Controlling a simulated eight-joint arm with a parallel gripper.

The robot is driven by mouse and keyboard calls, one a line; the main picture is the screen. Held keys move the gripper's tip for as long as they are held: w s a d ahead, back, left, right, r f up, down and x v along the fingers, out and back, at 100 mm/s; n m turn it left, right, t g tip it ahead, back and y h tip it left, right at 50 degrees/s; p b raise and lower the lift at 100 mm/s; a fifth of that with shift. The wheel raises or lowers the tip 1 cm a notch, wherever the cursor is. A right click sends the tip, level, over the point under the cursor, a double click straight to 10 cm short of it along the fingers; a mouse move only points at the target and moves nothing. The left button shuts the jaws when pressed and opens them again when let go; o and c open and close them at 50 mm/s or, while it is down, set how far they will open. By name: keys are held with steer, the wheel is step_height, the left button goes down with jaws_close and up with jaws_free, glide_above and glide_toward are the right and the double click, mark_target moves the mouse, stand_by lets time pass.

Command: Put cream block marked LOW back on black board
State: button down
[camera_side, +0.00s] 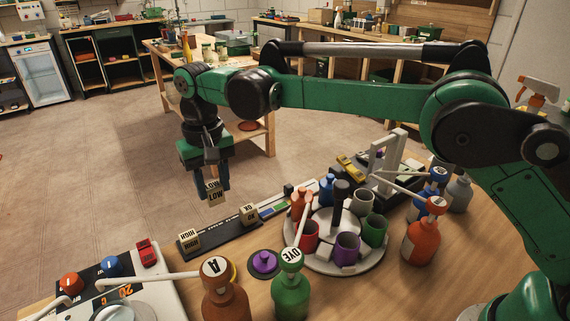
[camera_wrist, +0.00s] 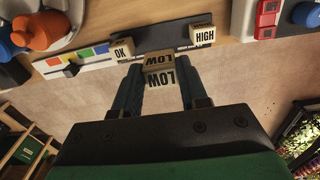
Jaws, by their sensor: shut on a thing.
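The cream block marked LOW (camera_side: 214,194) is between the fingers of my gripper (camera_side: 215,187), which is shut on it. In the side view they hang in the air behind the black board (camera_side: 217,231). The board lies on the bench near its far edge, with a cream block marked HIGH (camera_side: 189,239) at its left end and one marked OK (camera_side: 248,213) at its right end. The stretch between them is bare. In the wrist view the LOW block (camera_wrist: 160,74) shows just short of the board (camera_wrist: 170,34), overlapping its near edge, with floor around the fingers.
A round carousel (camera_side: 353,268) of coloured cups stands right of the board, and a strip with coloured squares (camera_side: 273,207) adjoins it. A purple-topped disc (camera_side: 264,262) and pump bottles (camera_side: 290,290) are in front. A device with knobs (camera_side: 160,285) is at left.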

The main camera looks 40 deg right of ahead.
step_height(320, 180, down, 8)
steer(key=shift+f, duration=0.1)
steer(key=shift+f, duration=0.1)
stand_by(0.3)
steer(key=shift+c, duration=2.4)
jaws_free()
steer(key=shift+f, duration=0.1)
